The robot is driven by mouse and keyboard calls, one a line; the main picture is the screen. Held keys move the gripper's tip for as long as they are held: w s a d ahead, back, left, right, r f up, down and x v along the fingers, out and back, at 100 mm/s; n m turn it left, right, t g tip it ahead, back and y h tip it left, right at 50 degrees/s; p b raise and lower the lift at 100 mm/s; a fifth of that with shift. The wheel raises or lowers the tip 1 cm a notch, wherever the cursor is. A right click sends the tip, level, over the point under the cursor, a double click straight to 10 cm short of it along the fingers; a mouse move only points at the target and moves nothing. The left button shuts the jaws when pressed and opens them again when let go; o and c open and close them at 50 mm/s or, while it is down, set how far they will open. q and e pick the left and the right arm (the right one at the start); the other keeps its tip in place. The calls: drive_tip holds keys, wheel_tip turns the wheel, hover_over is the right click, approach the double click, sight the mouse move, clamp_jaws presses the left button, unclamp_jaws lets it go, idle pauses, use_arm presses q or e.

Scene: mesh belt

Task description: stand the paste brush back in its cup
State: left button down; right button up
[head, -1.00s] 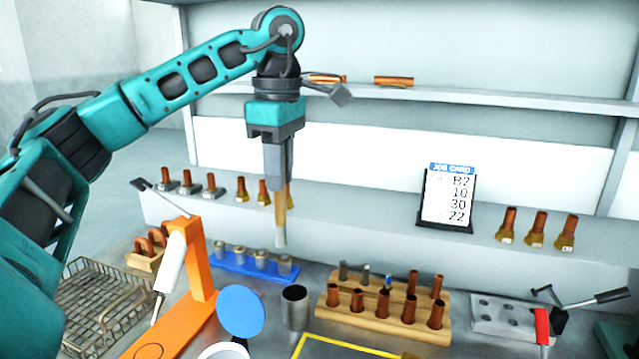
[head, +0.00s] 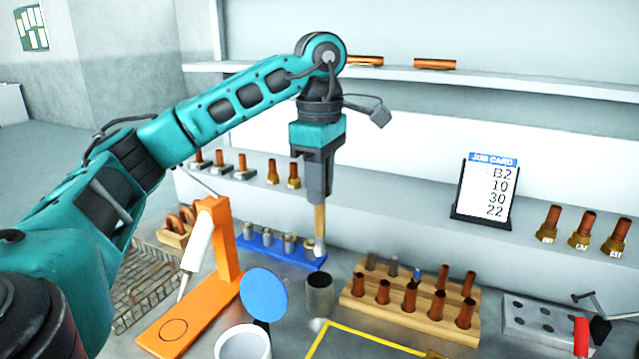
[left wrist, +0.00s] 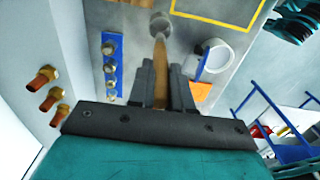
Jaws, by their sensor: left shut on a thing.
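My left gripper (head: 318,190) is shut on the paste brush (head: 320,222), which has a tan wooden handle and a pale lower end. The brush hangs nearly upright, pale end down. The dark grey cup (head: 319,296) stands on the bench just below the brush's lower end in the head view. A small gap shows between them there. In the left wrist view the brush (left wrist: 160,72) points from between the fingers toward the round cup (left wrist: 160,24). Whether its end is exactly over the opening is hard to tell. My right gripper is not in view.
A blue rack (head: 275,250) of metal pieces lies behind the cup, and a wooden block (head: 408,308) with copper tubes is to its right. An orange stand (head: 226,245), blue disc (head: 264,294) and white pot (head: 243,346) are to its left and front.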

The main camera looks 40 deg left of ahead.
sight(320, 238)
use_arm(q)
drive_tip(key=shift+f+b, duration=2.55)
drive_tip(key=shift+f, duration=1.5)
drive_tip(key=shift+f+b, duration=0.75)
drive_tip(key=shift+f, duration=0.4)
drive_tip(key=c, duration=1)
unclamp_jaws()
drive_tip(key=shift+o, duration=0.2)
drive_tip(key=shift+r, duration=0.1)
wheel_tip(320, 238, up, 13)
drive_tip(key=p, duration=0.6)
drive_tip(key=shift+f, duration=0.2)
